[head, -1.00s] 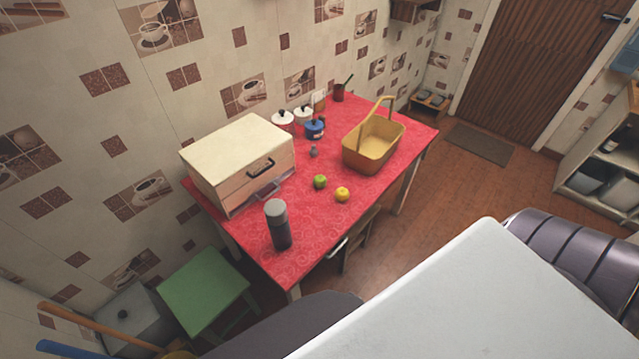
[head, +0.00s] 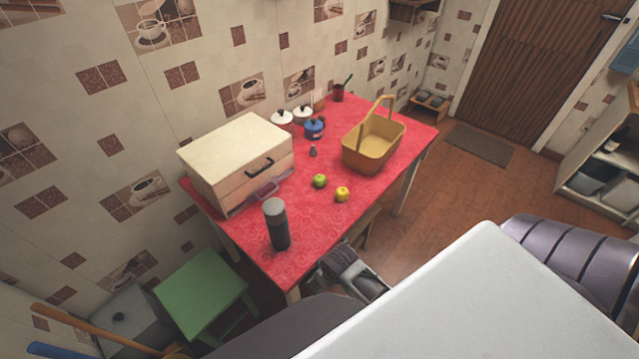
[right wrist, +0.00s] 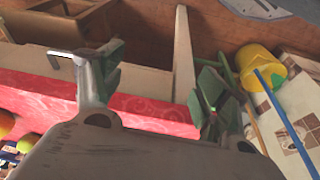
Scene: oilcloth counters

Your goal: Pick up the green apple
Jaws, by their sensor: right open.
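The green apple (head: 320,181) sits on the red-clothed table (head: 300,228), left of a yellow fruit (head: 342,194). My right gripper (head: 345,272) is low at the table's near edge, short of the apple and apart from it. In the right wrist view its two fingers (right wrist: 150,88) are spread with nothing between them, and the red cloth edge runs behind them. A small green round shape at that view's left edge may be the apple. My left gripper is not in view.
A grey-topped dark flask (head: 278,225) stands left of the apple, near the front. A cream box with drawers (head: 235,160) is behind it. A yellow basket (head: 372,145) stands to the right. Pots (head: 302,116) are at the back. A green stool (head: 203,288) stands at left.

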